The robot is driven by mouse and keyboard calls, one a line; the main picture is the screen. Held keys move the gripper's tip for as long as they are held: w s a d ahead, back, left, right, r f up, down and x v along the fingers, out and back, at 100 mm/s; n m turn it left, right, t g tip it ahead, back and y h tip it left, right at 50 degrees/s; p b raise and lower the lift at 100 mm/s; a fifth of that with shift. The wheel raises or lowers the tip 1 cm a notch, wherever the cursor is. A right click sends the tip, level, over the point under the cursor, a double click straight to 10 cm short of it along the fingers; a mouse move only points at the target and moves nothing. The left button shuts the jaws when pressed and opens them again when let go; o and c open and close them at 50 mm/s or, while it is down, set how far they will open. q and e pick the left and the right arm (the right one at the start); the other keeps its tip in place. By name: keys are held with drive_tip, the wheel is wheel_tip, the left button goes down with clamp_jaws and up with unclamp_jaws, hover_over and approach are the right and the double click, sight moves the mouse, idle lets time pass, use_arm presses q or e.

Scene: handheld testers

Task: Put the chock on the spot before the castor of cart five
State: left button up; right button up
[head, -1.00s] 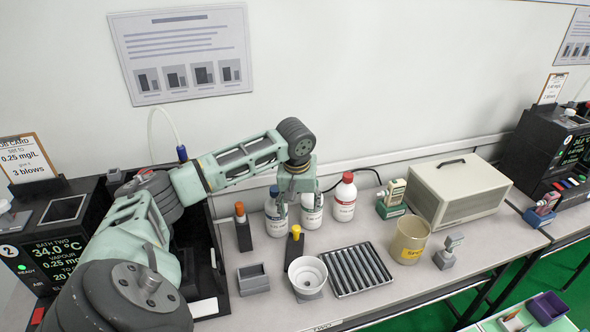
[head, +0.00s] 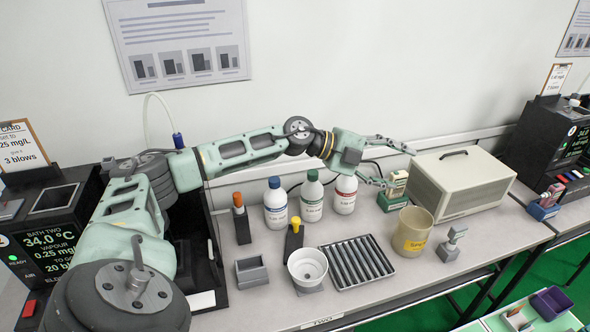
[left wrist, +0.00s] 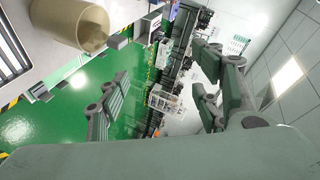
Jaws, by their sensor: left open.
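My left gripper (head: 398,166) is open and empty. It points right, above the back of the bench between the bottles and the beige box. In the left wrist view its fingers (left wrist: 155,95) are spread wide with nothing between them. I cannot make out a chock, a castor or a marked spot in either view. No cart marked five can be read; shapes in the far background of the left wrist view are too small to tell. My right gripper is not in view.
A tan cup (head: 412,232), a roller tray (head: 357,262), a white bowl (head: 307,266) and a beige box (head: 462,183) stand on the bench. Several bottles (head: 276,210) stand behind. Open green floor (left wrist: 60,115) lies beyond the bench. A purple bin (head: 551,305) is at lower right.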

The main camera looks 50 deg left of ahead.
use_arm(q)
drive_tip(key=s+a+f+m+g+y, duration=0.35)
drive_tip(key=s+f+g, duration=0.2)
drive_tip(key=f, duration=0.45)
drive_tip(key=m+g+y+b, duration=0.1)
drive_tip(key=m+g+y, duration=0.1)
drive_tip(key=g+y, duration=0.35)
hover_over(295, 238)
drive_tip(key=shift+t+y, duration=0.3)
drive_tip(key=shift+t, duration=0.2)
drive_tip(key=f, duration=0.8)
drive_tip(key=shift+s+d, duration=0.15)
drive_tip(key=shift+s, duration=0.1)
drive_tip(key=shift+s+f, duration=0.1)
drive_tip(key=shift+f, duration=0.1)
drive_tip(key=f, duration=0.5)
drive_tip(key=f+p, duration=0.1)
drive_tip(key=f, duration=0.1)
drive_tip(key=shift+w+f, duration=0.2)
drive_tip(key=shift+w, duration=0.1)
drive_tip(key=shift+r, duration=0.1)
clamp_jaws()
